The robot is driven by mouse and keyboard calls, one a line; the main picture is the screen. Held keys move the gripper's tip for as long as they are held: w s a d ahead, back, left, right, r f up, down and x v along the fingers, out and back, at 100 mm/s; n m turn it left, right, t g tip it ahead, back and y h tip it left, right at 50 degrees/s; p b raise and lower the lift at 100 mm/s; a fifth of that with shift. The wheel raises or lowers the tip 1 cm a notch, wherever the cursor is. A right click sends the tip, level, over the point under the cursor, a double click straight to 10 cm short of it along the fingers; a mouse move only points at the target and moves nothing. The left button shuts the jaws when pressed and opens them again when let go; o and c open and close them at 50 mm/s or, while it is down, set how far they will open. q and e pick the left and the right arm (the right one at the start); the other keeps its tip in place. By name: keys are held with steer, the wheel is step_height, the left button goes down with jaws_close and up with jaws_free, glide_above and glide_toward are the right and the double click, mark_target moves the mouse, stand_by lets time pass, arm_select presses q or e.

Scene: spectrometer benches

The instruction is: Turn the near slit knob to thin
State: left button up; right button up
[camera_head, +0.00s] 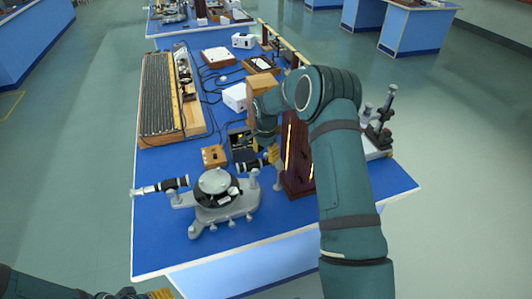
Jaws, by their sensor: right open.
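A grey spectrometer (215,204) with a round central table stands on the near part of the blue bench. Its black and silver tube (160,187) points left. Another dark tube (248,166) points right and back toward my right gripper. My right gripper (275,158), with yellowish fingers, hangs down at that tube's outer end and is open. I cannot tell whether it touches the tube. The slit knob is too small or hidden behind the gripper to make out. My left gripper (150,294) shows only partly at the bottom left edge, well away from the spectrometer.
A dark wooden stand (297,165) is close right of my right gripper, partly behind my arm. A small wooden box (214,156) and a dark box lie behind the spectrometer. A long ribbed board (160,95) lies at the back left. The bench's near left corner is clear.

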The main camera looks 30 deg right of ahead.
jaws_close()
steer(key=shift+n, duration=0.4)
steer(key=n+b, duration=0.1)
steer(key=n, duration=0.1)
steer(key=shift+n+b, duration=0.4)
steer(key=n+b, duration=0.1)
steer(key=n, duration=0.4)
steer(key=n+b, duration=0.1)
steer(key=n, duration=0.5)
steer(key=shift+n, duration=0.3)
steer(key=n, duration=0.6)
steer(key=shift+b, duration=0.3)
steer(key=shift+n, duration=0.4)
